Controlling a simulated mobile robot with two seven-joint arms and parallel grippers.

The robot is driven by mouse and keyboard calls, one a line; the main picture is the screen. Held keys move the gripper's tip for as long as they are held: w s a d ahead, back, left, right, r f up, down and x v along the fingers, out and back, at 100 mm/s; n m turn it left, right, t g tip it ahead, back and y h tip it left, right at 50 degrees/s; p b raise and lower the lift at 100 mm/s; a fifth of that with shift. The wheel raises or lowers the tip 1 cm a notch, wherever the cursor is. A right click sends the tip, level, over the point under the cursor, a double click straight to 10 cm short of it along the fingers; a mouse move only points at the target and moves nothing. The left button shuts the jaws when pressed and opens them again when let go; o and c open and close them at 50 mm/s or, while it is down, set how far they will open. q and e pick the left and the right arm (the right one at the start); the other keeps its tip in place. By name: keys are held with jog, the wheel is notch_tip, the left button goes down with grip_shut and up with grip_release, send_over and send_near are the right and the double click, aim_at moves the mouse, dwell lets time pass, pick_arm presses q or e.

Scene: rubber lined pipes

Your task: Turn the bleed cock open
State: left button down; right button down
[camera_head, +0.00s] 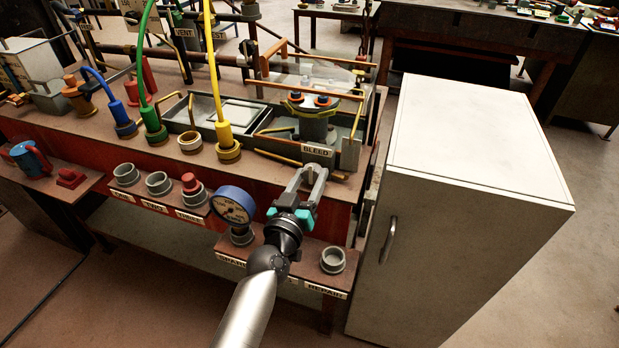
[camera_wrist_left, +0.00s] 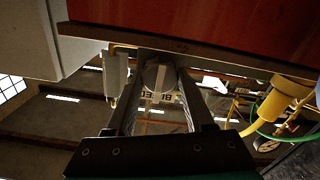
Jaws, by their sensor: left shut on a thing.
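My left gripper (camera_head: 306,174) reaches the front of the workbench, just below the BLEED label (camera_head: 318,151). In the left wrist view the fingers (camera_wrist_left: 160,78) are closed on the bleed cock, a round grey knob (camera_wrist_left: 157,72) with a pale bar across its face. Part of the BLEED label shows upside down beside the knob. In the head view the fingers hide the cock. Whether the cock is turned cannot be told. My right gripper is not in view.
A blue-rimmed gauge (camera_head: 233,206) stands close left of my left wrist, on a low shelf with grey cups. A tall white cabinet (camera_head: 470,200) stands to the right. Blue, green and yellow hoses (camera_head: 214,70) rise from the bench (camera_head: 190,165) at the left.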

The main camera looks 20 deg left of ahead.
pick_arm(q)
jog(key=shift+n, duration=0.4)
jog(key=n+p, duration=0.1)
jog(key=n, duration=0.6)
jog(key=shift+n+p, duration=0.3)
jog(key=n, duration=0.4)
jog(key=shift+f+n, duration=0.1)
jog(key=shift+n, duration=0.2)
jog(key=n, duration=0.4)
jog(key=shift+n, duration=0.4)
jog(key=shift+c, duration=1.7)
grip_release()
jog(key=shift+o, duration=0.3)
jog(key=shift+s+f, duration=0.1)
jog(key=shift+f, duration=0.1)
